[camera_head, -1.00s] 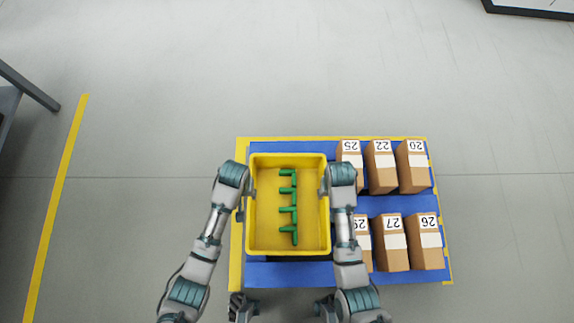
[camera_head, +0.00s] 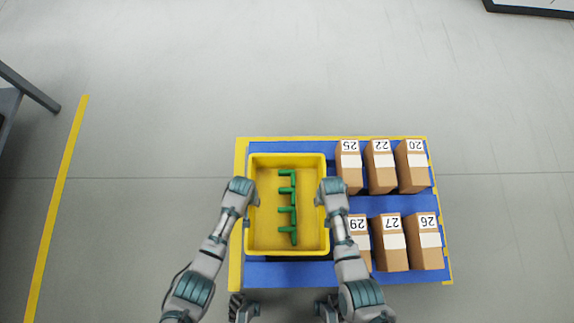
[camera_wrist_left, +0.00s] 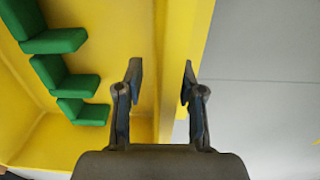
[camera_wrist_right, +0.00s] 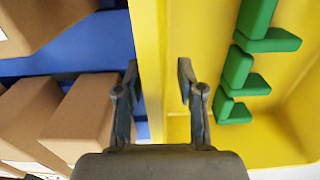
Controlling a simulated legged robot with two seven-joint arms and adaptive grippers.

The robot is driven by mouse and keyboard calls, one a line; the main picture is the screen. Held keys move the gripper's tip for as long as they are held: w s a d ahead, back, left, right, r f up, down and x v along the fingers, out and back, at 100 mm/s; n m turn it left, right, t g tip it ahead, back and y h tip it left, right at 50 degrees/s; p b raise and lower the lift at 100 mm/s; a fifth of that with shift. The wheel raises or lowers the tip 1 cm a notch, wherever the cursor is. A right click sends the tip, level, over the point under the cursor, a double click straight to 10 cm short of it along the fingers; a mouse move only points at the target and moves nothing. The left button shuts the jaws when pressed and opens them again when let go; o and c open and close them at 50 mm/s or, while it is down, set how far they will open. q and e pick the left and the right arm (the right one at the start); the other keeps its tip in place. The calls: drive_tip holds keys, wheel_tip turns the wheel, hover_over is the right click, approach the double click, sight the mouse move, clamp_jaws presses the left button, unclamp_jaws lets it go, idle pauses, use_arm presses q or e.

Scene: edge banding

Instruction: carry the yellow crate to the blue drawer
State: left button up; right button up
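The yellow crate (camera_head: 288,249) sits on the left part of a blue surface and holds several green parts (camera_head: 294,210). My left gripper (camera_wrist_left: 161,82) is open above the crate's left wall, with the rim (camera_wrist_left: 176,50) between or just under its fingers. My right gripper (camera_wrist_right: 158,82) is open over the right wall, with the rim (camera_wrist_right: 149,60) between its fingers. In the head view both wrists hide the fingertips. I cannot tell whether the fingers touch the crate. No separate blue drawer can be told apart from the blue surface (camera_head: 300,273).
Several numbered brown boxes (camera_head: 380,170) stand in two rows to the right of the crate, the nearest ones close to my right arm. The grey floor (camera_head: 190,80) is clear beyond. A dark frame (camera_head: 30,88) stands at far left beside a yellow floor line (camera_head: 56,205).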

use_arm(q)
drive_tip(key=shift+a, duration=0.1)
clamp_jaws()
use_arm(e)
clamp_jaws()
use_arm(q)
drive_tip(key=shift+r, duration=0.1)
use_arm(e)
drive_tip(key=shift+w+r, duration=0.1)
drive_tip(key=shift+r, duration=0.05)
